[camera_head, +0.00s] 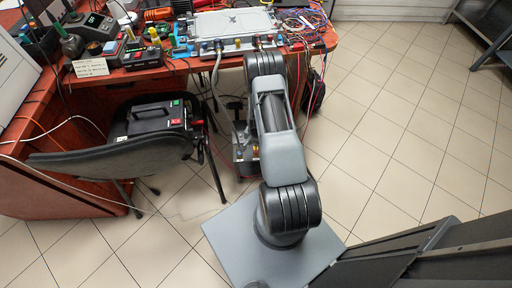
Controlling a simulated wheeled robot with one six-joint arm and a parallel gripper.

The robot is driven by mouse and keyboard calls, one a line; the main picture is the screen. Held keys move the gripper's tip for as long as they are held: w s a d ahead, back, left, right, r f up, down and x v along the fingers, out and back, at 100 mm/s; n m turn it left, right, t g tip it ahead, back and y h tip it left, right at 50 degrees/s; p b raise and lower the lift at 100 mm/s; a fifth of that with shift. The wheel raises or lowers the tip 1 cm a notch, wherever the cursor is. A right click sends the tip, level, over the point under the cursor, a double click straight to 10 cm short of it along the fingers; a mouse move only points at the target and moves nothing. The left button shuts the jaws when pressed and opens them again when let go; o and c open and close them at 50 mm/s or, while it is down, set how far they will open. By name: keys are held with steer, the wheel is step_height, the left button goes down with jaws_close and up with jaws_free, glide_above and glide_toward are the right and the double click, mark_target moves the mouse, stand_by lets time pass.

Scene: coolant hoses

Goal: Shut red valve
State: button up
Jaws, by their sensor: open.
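A flat silver unit (232,22) lies on the red desk at the top of the head view. A grey hose hangs from the row.
The red desk (150,72) also carries control boxes, tools and a tangle of wires (300,24) on the right. A chair (110,158) with a black case (155,118) stands at left. The tiled floor (400,130) on the right is clear.

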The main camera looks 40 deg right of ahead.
mark_target(256, 151)
step_height(256, 151, up, 7)
steer(key=p, duration=0.1)
steer(key=shift+f, duration=0.2)
step_height(256, 151, down, 14)
steer(key=n+b, duration=0.9)
steer(key=n, duration=0.3)
steer(key=shift+r, duration=0.1)
stand_by(0.5)
steer(key=c, duration=0.9)
